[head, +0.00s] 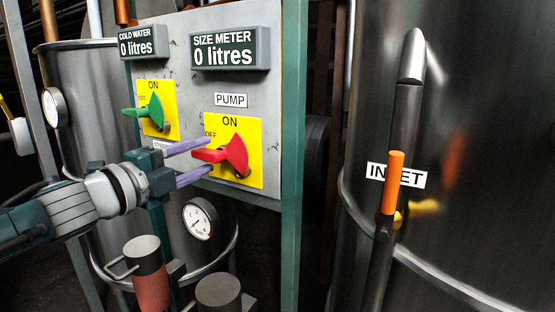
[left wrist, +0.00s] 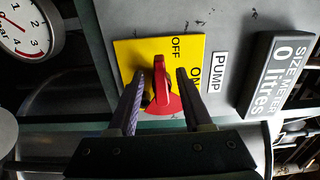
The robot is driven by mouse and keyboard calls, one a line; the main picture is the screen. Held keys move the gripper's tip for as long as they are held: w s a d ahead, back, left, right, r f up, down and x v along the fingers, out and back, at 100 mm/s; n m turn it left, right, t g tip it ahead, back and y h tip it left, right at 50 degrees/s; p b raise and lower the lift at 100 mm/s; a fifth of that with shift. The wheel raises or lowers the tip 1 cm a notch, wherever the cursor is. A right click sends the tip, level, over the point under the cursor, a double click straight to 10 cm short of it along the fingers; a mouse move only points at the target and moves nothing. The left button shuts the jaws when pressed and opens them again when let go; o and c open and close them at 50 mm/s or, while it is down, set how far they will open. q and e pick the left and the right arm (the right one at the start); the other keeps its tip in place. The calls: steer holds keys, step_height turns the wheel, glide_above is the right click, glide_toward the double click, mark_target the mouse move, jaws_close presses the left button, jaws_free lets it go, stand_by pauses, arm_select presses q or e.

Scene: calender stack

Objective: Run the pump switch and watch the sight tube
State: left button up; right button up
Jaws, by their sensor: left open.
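The red pump switch (head: 236,153) sits on a yellow plate under the PUMP label (head: 231,100). Its handle points left, by the OFF mark. My left gripper (head: 209,157) is open, with its two purple fingers reaching to either side of the handle. In the left wrist view the red handle (left wrist: 162,85) stands between the open fingers (left wrist: 160,77), with gaps showing on both sides. I cannot make out a sight tube for certain. My right gripper is not in view.
A SIZE METER display (head: 229,49) and a COLD WATER display (head: 142,43) both read 0 litres. A green switch (head: 153,112) is at upper left. A dial gauge (head: 200,219) hangs below the panel. A steel tank with an orange-handled INLET valve (head: 396,180) stands at right.

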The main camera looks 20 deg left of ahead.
arm_select(q)
steer(key=s, duration=0.8)
steer(key=shift+a, duration=0.3)
